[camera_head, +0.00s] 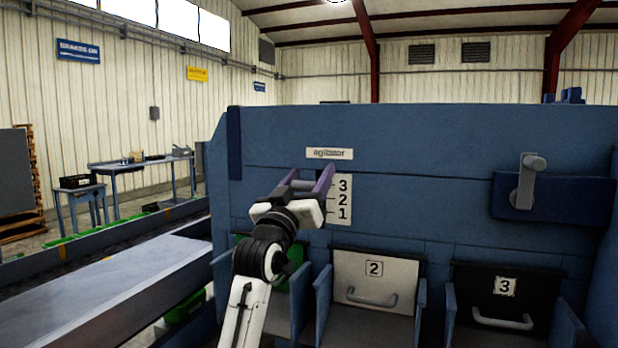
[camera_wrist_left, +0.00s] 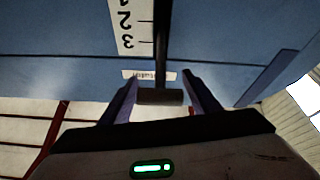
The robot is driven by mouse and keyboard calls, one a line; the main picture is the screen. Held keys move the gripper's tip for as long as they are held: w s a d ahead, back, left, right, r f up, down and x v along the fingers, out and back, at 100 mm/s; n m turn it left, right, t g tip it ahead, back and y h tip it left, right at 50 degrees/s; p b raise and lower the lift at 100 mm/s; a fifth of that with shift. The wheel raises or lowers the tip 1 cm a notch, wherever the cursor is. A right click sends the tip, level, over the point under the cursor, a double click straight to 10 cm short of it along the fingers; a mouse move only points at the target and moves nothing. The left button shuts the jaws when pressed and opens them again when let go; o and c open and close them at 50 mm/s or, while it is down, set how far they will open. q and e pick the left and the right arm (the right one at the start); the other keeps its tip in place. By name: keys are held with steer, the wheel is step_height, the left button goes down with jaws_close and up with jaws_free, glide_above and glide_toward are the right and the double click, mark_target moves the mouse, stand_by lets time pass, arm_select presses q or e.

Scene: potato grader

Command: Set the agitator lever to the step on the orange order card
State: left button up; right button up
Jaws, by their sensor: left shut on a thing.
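My left gripper (camera_head: 308,184) is at the blue machine front, under the agitator label (camera_head: 329,153). It is shut on the dark handle of the agitator lever (camera_wrist_left: 160,97), with one finger on each side. In the head view the gripper mostly hides the lever. The step scale (camera_head: 342,200), marked 3, 2, 1 from top to bottom, stands just right of the gripper. In the left wrist view the scale (camera_wrist_left: 127,25) is upside down beside the lever's bar, and the handle lies out near the 3 end. The exact step is unclear. No order card is readable. My right gripper is out of view.
A grey lever (camera_head: 527,185) sits on the panel's right. Below are a white gate marked 2 (camera_head: 375,285) and a black gate marked 3 (camera_head: 503,300). A yellow-orange sign (camera_head: 197,74) hangs on the far wall, too small to read. A conveyor bed (camera_head: 120,285) runs at left.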

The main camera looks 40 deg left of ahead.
arm_select(q)
steer(key=shift+w+f, duration=0.1)
steer(key=shift+f, duration=0.05)
stand_by(0.8)
steer(key=o, duration=1.2)
steer(key=shift+o, duration=0.8)
steer(key=shift+w+a+f, duration=0.1)
steer(key=b+v, duration=0.2)
steer(key=v, duration=0.7)
steer(key=shift+s+d+f, duration=0.15)
steer(key=shift+s+d, duration=0.05)
steer(key=shift+s, duration=0.45)
